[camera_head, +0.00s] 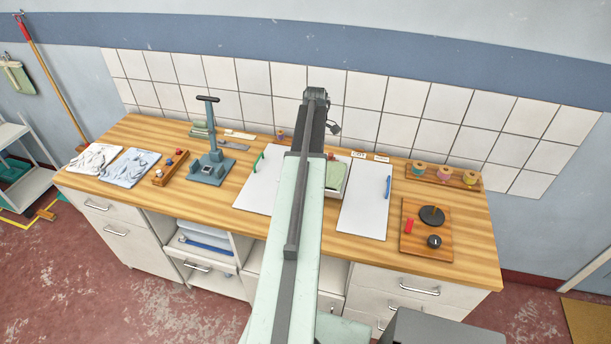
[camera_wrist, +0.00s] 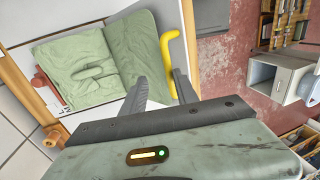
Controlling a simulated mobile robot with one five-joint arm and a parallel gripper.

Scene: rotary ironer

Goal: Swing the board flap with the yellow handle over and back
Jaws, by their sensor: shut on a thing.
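The yellow handle (camera_wrist: 167,62) is a bent bar that shows in the wrist view. It sits between the dark fingers of my gripper (camera_wrist: 160,78), nearer the right finger, and my gripper is shut on it. Left of it, a folded green cloth (camera_wrist: 75,70) lies on a white surface (camera_wrist: 120,25); I cannot tell how the flap is angled. In the head view my arm hides the handle and most of the middle board. Part of the green cloth (camera_head: 333,176) shows just right of my arm.
White boards with a green handle (camera_head: 259,161) and a blue handle (camera_head: 388,187) flank my arm on the wooden worktop (camera_head: 468,235). Thread spools (camera_head: 444,173) and a block with dark discs (camera_head: 413,240) are right. Drawers lie below.

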